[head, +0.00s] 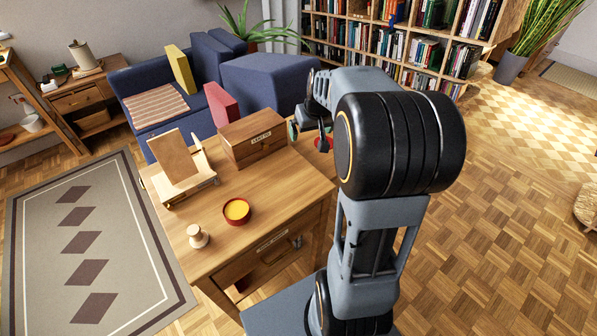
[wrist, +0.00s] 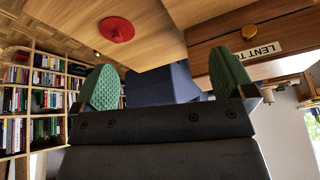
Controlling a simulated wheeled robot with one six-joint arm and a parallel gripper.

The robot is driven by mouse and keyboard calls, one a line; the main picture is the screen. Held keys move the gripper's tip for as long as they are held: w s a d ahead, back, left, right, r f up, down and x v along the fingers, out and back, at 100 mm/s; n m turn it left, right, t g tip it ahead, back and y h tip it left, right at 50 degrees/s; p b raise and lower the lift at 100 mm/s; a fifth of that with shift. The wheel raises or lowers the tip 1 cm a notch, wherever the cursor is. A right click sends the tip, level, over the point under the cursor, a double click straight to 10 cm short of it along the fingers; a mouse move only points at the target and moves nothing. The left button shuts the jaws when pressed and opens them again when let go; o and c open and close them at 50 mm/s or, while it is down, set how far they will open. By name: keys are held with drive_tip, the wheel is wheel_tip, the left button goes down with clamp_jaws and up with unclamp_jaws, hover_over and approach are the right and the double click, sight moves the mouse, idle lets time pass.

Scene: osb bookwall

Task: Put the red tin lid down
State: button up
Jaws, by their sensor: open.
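The red tin lid (wrist: 117,29) is a round disc with a small knob, lying on the wooden tabletop in the wrist view. In the head view a red sliver of it (head: 323,144) shows at the table's far right, mostly hidden by my arm. My gripper (wrist: 163,88) has green ribbed fingers spread wide with nothing between them. The lid is apart from both fingers. In the head view the gripper (head: 308,128) is partly hidden by its own wrist. An open red tin with yellow inside (head: 237,211) stands near the table's front.
A wooden box labelled "LENT TO" (head: 252,138) stands close left of my gripper; it also shows in the wrist view (wrist: 255,40). On the table (head: 278,196) are a wooden stand with a panel (head: 174,160) and a pale knobbed piece (head: 197,236). The tabletop's right front is clear.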

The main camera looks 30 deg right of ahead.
drive_tip(key=s+a+n+g, duration=0.1)
drive_tip(key=s+a, duration=1.4)
drive_tip(key=s, duration=0.1)
drive_tip(key=shift+s+a+f+n, duration=0.15)
drive_tip(key=shift+s+f+n, duration=0.15)
drive_tip(key=shift+f, duration=0.05)
